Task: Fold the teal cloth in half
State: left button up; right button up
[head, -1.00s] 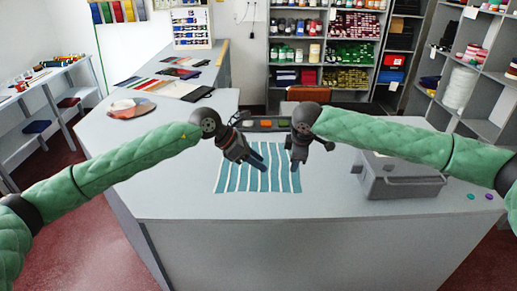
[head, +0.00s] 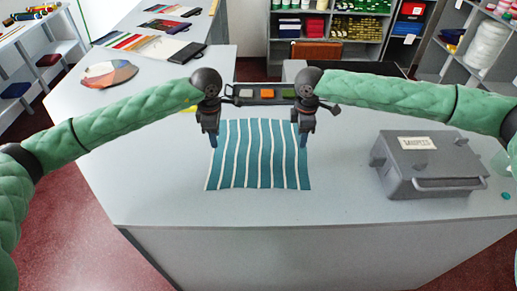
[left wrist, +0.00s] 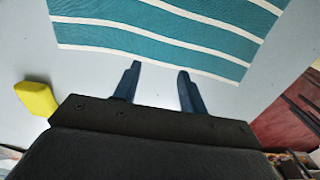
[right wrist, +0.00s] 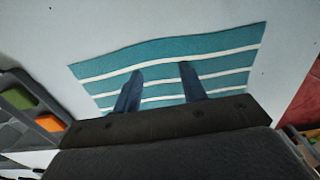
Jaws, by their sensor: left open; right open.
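The teal cloth (head: 258,160) with white stripes lies spread on the grey counter, a single flat sheet with slightly wavy edges. My left gripper (head: 211,143) is at its far left corner in the head view. The left wrist view shows its two fingers (left wrist: 159,72) apart and empty, just beside the cloth's edge (left wrist: 165,50). My right gripper (head: 303,140) is at the far right corner. In the right wrist view its fingers (right wrist: 162,75) are apart, over the cloth (right wrist: 170,65). Whether the fingertips touch the cloth cannot be told.
A tray (head: 268,101) with coloured pieces stands behind the cloth, between the grippers. A grey lidded box (head: 400,180) stands to the right. A yellow block (left wrist: 36,98) shows in the left wrist view. The counter in front of the cloth is clear.

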aim_at(218, 150)
pick_arm(q)
jog(key=f, duration=0.3)
jog(key=shift+w+f, duration=0.2)
jog(key=shift+f, duration=0.1)
pick_arm(e)
jog(key=f, duration=0.3)
jog(key=shift+w+f, duration=0.2)
jog(key=shift+f, duration=0.1)
pick_arm(q)
jog(key=shift+s+f, duration=0.15)
jog(key=shift+f, duration=0.35)
pick_arm(e)
jog(key=shift+s+f, duration=0.15)
jog(key=shift+f, duration=0.35)
pick_arm(q)
jog(key=shift+f, duration=0.15)
pick_arm(e)
jog(key=shift+f, duration=0.15)
pick_arm(q)
grip_shut()
pick_arm(e)
grip_shut()
